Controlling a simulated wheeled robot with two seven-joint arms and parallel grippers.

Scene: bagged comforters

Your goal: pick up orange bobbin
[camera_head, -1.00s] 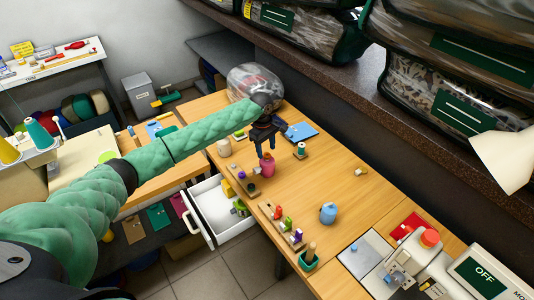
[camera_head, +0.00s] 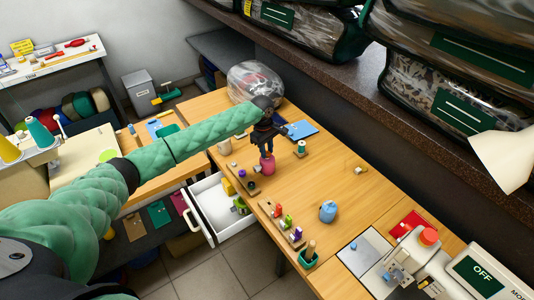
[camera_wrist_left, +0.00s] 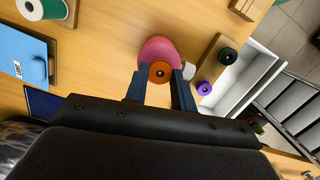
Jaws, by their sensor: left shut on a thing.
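The orange bobbin (camera_wrist_left: 160,72) shows in the left wrist view as a small disc with a dark centre hole, between the fingertips of my left gripper (camera_wrist_left: 160,78). The gripper is shut on it. Right behind the bobbin is a rounded pink object (camera_wrist_left: 157,48); I cannot tell whether they touch. In the head view my left gripper (camera_head: 265,148) points down just above the pink object (camera_head: 267,164), and the bobbin is too small to make out. My right gripper is not in view.
A holder with a black spool (camera_wrist_left: 227,56) and a purple spool (camera_wrist_left: 204,88) stands beside the pink object. An open white drawer (camera_head: 212,232) juts from the table.

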